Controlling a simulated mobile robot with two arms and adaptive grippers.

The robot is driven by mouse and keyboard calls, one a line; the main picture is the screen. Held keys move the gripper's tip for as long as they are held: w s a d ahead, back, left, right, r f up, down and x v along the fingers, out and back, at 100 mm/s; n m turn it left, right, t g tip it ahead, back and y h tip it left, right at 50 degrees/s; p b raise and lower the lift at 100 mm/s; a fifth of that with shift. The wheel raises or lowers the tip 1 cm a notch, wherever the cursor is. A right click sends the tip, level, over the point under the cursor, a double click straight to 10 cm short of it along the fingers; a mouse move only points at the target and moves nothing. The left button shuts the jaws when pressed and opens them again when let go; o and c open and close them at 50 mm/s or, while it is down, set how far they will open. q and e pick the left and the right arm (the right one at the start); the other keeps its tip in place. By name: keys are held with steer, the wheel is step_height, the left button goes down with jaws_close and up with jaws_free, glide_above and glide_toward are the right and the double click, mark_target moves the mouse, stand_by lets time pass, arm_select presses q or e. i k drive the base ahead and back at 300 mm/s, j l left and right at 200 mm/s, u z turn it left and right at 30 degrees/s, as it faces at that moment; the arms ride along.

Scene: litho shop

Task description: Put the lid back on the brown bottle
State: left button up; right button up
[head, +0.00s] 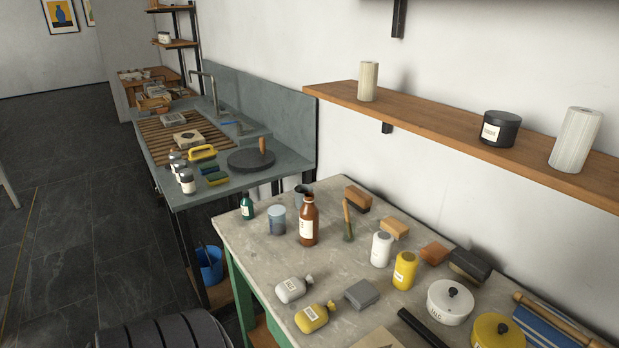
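The brown bottle (309,228) stands upright on the grey-topped table (262,258), towards its back left part. It has a white label and a narrow neck. The picture is too small to tell whether its mouth is open or covered. I cannot make out a separate loose lid for it. Neither of my grippers is in view.
Around the bottle stand a small dark green bottle (247,208), a blue-grey tin (277,221), a brush (348,222), a white bottle (381,250) and a yellow bottle (404,271). Two small bags, a grey block (362,294) and lidded pots (449,302) lie nearer. Dark floor is clear at left.

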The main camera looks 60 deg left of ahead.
mark_target(308, 221)
steer(key=j+u, duration=0.15)
steer(key=j, duration=0.3)
steer(key=i+j+u, duration=0.1)
steer(key=j, duration=0.3)
steer(key=i+j+u, duration=0.15)
steer(key=j, duration=0.25)
steer(key=j+u, duration=0.1)
steer(key=j, duration=0.35)
steer(key=i+j+u, duration=0.15)
steer(key=j, duration=0.2)
steer(key=i+j+u, duration=0.1)
steer(key=j, duration=0.3)
steer(key=i, duration=0.1)
